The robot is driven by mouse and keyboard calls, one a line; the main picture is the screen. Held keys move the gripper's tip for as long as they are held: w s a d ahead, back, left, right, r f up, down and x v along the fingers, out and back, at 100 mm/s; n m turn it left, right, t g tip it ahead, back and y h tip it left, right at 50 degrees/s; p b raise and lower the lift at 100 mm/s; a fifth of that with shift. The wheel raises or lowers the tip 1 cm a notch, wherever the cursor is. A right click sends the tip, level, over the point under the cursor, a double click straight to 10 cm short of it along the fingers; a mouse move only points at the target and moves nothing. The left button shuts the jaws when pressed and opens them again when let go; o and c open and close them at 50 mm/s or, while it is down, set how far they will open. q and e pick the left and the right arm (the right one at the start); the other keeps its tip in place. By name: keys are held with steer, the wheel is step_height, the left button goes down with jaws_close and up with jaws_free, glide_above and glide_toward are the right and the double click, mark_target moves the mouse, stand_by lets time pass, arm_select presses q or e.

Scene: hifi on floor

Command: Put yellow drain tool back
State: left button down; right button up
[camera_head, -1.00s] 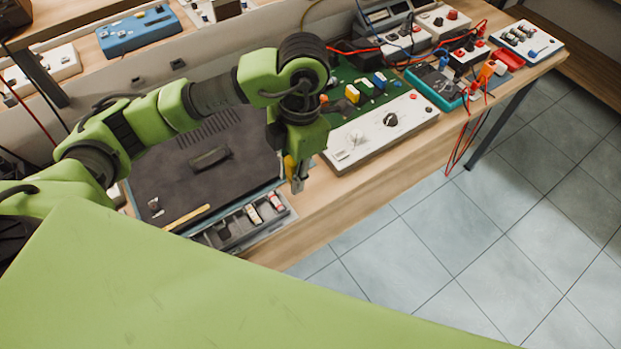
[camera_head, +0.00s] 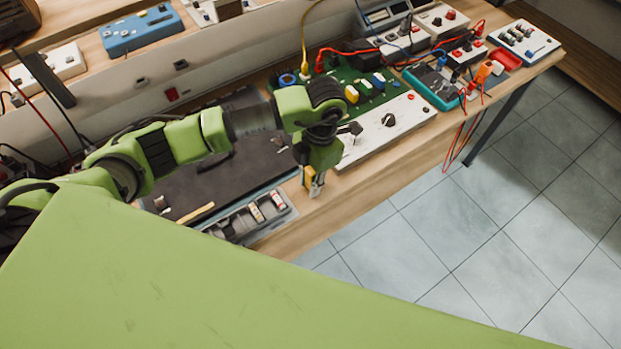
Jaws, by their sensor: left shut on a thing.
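My left gripper (camera_head: 315,187) points down over the bench's front edge, just left of the white panel of the circuit board. It is shut on a small yellow piece (camera_head: 308,176), which looks like the yellow drain tool. Only a short part of it shows, as the gripper covers the rest. A grey compartment tray (camera_head: 236,226) with small parts lies left of and below the gripper. My right gripper is not in view.
Meters and red cables crowd the far right. Open floor (camera_head: 470,240) lies in front.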

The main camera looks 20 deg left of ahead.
arm_select(q)
steer(key=shift+f, duration=0.15)
steer(key=c, duration=1.8)
jaws_free()
steer(key=shift+w+r, duration=0.1)
steer(key=shift+r, duration=0.2)
steer(key=r+b, duration=0.1)
steer(key=r, duration=0.2)
steer(key=r+b, duration=0.1)
steer(key=r, duration=0.3)
steer(key=w+r+b, duration=0.1)
steer(key=r, duration=0.2)
steer(key=shift+d+r, duration=0.35)
steer(key=shift+d, duration=0.05)
steer(key=shift+r, duration=0.5)
